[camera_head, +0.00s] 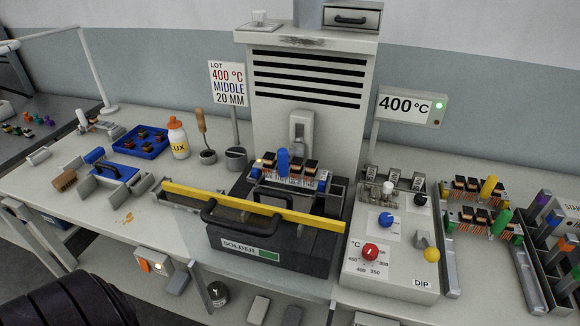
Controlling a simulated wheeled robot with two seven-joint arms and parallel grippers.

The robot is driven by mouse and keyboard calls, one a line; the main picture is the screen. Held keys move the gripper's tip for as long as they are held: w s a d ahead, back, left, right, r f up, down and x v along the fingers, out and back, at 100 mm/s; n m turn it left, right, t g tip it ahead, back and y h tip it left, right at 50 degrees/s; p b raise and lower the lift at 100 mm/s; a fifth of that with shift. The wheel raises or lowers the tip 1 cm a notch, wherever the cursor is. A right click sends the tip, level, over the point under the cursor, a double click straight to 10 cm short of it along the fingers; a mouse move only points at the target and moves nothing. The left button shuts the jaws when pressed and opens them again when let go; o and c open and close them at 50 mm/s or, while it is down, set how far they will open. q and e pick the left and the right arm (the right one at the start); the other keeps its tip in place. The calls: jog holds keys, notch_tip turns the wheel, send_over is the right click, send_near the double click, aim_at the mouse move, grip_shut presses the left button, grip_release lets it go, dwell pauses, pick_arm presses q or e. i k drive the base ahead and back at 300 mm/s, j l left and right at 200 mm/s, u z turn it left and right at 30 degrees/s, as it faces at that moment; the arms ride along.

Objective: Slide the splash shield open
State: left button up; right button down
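The splash shield (310,219) stands across the front of the black solder pot (222,229). It has a yellow top edge and what looks like a clear panel below it. A black bar handle (240,226) is on its front, towards the middle. The yellow edge runs from left of the pot to its right front corner. A blue-handled rack of coils sits over the pot behind the shield. Neither of my grippers is in view. A dark ribbed part at the bottom left corner looks like my own arm.
A control box (390,265) with knobs stands right of the pot. Racks of coils (480,222) are further right. A blue tray (142,141), flux bottle (178,138) and blue-handled holder (110,172) are on the left bench.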

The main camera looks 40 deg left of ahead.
aim_at(277, 214)
jog(key=u, duration=1.4)
jog(key=k+j+z, duration=0.2)
jog(key=j, duration=0.1)
